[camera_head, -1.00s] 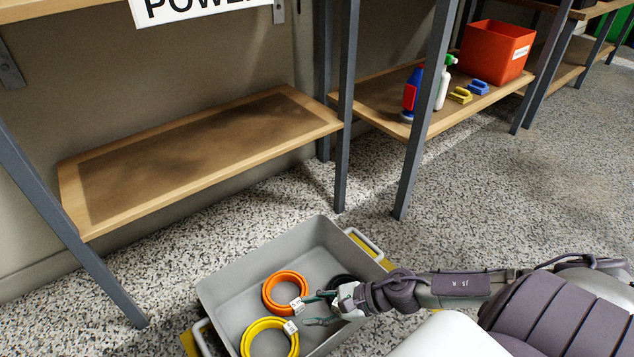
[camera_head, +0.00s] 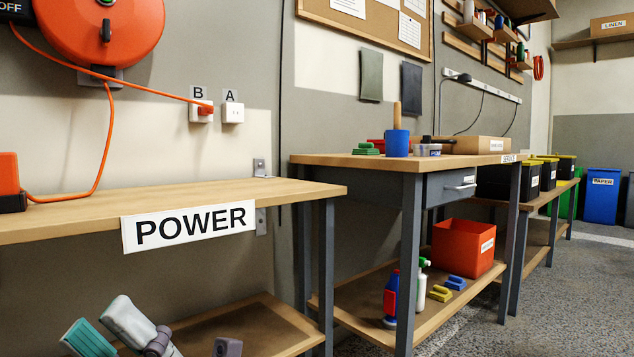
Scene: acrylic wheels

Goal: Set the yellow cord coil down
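The yellow cord coil is not in view now, and neither is the grey tote that held it in the earlier view. Part of my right gripper (camera_head: 92,338) shows at the bottom left, in front of the lower shelf, with a teal part and a pale grey part. The picture's lower edge cuts it off, so I cannot see whether its fingers are open or shut, or whether it holds anything. My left gripper is not in view.
The upper shelf (camera_head: 250,196) has a POWER sign (camera_head: 189,227) on its front and an orange cord along it. The lower shelf (camera_head: 262,325) looks bare where it shows. To the right, a workbench (camera_head: 345,160) holds a blue cup (camera_head: 397,143); an orange bin (camera_head: 463,250) stands below.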

